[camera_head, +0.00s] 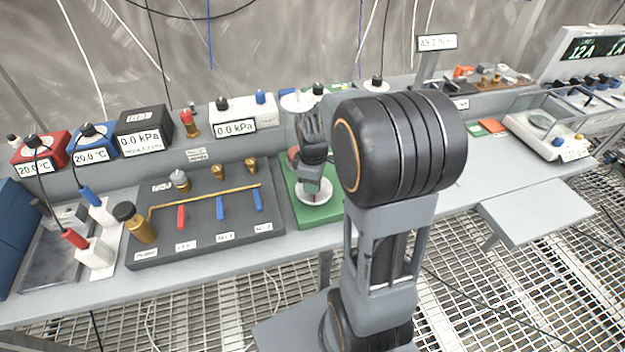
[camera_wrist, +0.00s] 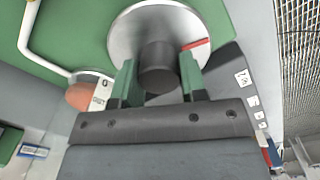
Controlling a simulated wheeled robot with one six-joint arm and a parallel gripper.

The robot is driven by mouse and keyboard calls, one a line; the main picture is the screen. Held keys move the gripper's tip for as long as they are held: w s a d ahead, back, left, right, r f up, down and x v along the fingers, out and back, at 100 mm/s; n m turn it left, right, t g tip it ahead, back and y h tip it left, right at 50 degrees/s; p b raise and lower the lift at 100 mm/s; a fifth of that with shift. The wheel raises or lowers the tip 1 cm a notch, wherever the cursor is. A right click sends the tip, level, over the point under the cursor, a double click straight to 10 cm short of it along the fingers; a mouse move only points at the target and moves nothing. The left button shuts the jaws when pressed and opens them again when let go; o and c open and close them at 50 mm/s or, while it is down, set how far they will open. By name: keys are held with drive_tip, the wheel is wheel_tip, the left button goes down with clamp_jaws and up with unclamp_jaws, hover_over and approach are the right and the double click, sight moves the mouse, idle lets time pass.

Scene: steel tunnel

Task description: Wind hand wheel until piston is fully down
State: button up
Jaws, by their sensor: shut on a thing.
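The hand wheel (camera_head: 318,197) is a pale disc with a red mark, on a green base (camera_head: 300,212) at mid-bench in the head view. In the wrist view the wheel (camera_wrist: 128,35) is a silver disc at the top, its red mark to the right of a dark upright knob (camera_wrist: 157,66). My gripper (camera_head: 312,184) is over the wheel, and its green-padded fingers (camera_wrist: 158,82) are shut on the knob. A reddish-brown round part (camera_wrist: 80,97) sits on a small silver disc left of the wheel, beside a "0" label. I cannot tell the piston's height.
A dark valve panel (camera_head: 205,215) with brass pipe, red and blue levers stands left of the green base. Gauge boxes (camera_head: 236,115) line the back. A glass-sided balance (camera_head: 545,135) is at the right. A white bent pipe (camera_wrist: 35,45) runs near the reddish-brown part.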

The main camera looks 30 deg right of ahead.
drive_tip(key=shift+r+n, duration=0.1)
drive_tip(key=shift+n, duration=1.5)
drive_tip(key=o, duration=0.9)
drive_tip(key=shift+o, duration=0.2)
wheel_tip(320, 180, up, 14)
drive_tip(key=p, duration=0.1)
